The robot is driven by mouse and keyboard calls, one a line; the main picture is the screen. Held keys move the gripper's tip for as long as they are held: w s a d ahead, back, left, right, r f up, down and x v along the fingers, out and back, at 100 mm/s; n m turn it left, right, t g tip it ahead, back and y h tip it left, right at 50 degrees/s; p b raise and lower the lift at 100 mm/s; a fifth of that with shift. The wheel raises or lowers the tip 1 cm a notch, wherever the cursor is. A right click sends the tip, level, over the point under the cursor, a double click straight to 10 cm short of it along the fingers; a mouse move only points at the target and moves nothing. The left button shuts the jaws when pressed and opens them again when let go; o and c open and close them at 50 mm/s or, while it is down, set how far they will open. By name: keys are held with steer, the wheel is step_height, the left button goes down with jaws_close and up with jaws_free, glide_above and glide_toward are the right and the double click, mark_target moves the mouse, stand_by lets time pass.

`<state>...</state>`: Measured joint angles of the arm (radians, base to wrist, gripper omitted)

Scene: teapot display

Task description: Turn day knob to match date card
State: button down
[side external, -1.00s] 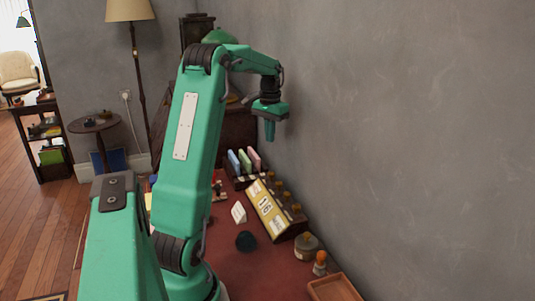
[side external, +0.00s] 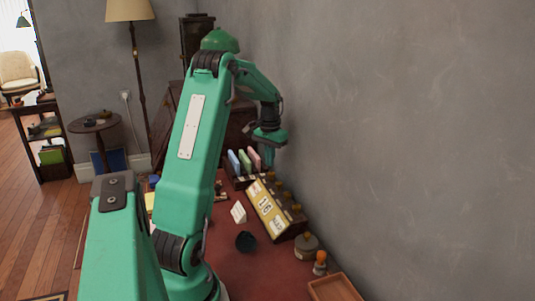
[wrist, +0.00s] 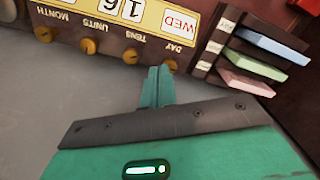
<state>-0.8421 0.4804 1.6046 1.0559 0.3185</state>
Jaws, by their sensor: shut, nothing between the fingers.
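The calendar box (side external: 268,205) stands on the red desk by the wall, its windows showing 16. In the wrist view it is upside down, and its day window (wrist: 178,22) reads WED. The day knob (wrist: 171,66), brass, sits by the label DAY, at the end of a row with the tens knob (wrist: 131,57), units knob (wrist: 88,46) and month knob (wrist: 43,33). A small white card (side external: 238,212) stands before the box; its text is too small to read. My gripper (wrist: 159,72) is shut and empty, its tips beside the day knob in the picture. Contact cannot be told.
A rack with blue, green and pink booklets (side external: 245,159) stands close to the day end of the box. A dark round bowl (side external: 245,241), a jar (side external: 306,244), a small orange-topped object (side external: 320,263) and a wooden tray (side external: 334,288) lie nearer. The wall is close behind.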

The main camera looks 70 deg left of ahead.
steer(key=shift+f, duration=2.65)
steer(key=shift+w+a, duration=0.1)
steer(key=shift+a, duration=0.1)
steer(key=shift+s+a, duration=0.35)
steer(key=shift+a, duration=0.1)
steer(key=shift+s+a, duration=0.1)
steer(key=shift+a, duration=0.3)
steer(key=shift+s, duration=0.45)
step_height(320, 180, up, 6)
stand_by(0.7)
